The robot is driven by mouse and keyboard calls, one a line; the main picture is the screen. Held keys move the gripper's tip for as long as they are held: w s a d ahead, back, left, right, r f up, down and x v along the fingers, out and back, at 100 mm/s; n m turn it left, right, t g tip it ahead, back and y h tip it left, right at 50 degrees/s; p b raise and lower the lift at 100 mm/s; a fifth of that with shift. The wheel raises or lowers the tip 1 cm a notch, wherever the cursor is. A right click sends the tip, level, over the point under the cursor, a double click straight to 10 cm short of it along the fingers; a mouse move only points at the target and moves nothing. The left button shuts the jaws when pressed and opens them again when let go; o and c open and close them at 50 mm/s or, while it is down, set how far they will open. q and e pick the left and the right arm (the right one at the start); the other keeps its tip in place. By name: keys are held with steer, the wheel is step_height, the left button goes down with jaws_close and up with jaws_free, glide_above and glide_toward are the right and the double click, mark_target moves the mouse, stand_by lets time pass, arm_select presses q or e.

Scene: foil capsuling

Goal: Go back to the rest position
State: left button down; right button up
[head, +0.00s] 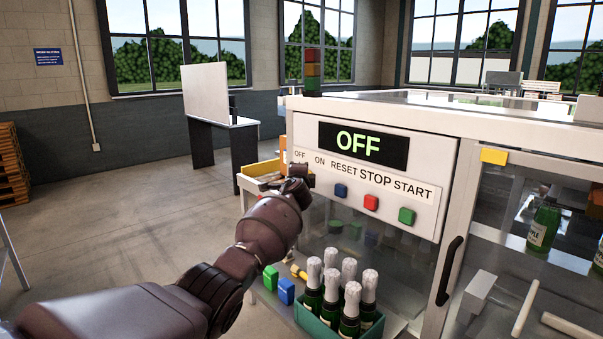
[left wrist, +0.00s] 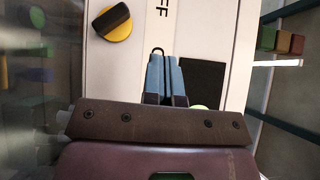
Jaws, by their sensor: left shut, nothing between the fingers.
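My left gripper (head: 298,178) is in front of the left part of the white control panel (head: 415,182), by the OFF/ON labels. In the left wrist view its two blue fingers (left wrist: 164,78) are together with nothing between them. A yellow rotary knob with a black handle (left wrist: 112,22) is on the panel, apart from the fingers; my gripper hides it in the head view. The panel's display (head: 362,144) reads OFF in green. My right gripper is not in view.
Blue (head: 341,190), red (head: 371,202) and green (head: 407,215) buttons sit right of my gripper. Below are several foil-topped bottles in a green crate (head: 318,325). A black door handle (head: 449,270) sticks out at right. The floor (head: 120,225) at left is open.

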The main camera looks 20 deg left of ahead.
arm_select(q)
steer(key=shift+s+d+r, duration=0.1)
steer(key=shift+s+r, duration=0.15)
steer(key=shift+s, duration=0.35)
steer(key=shift+w, duration=0.1)
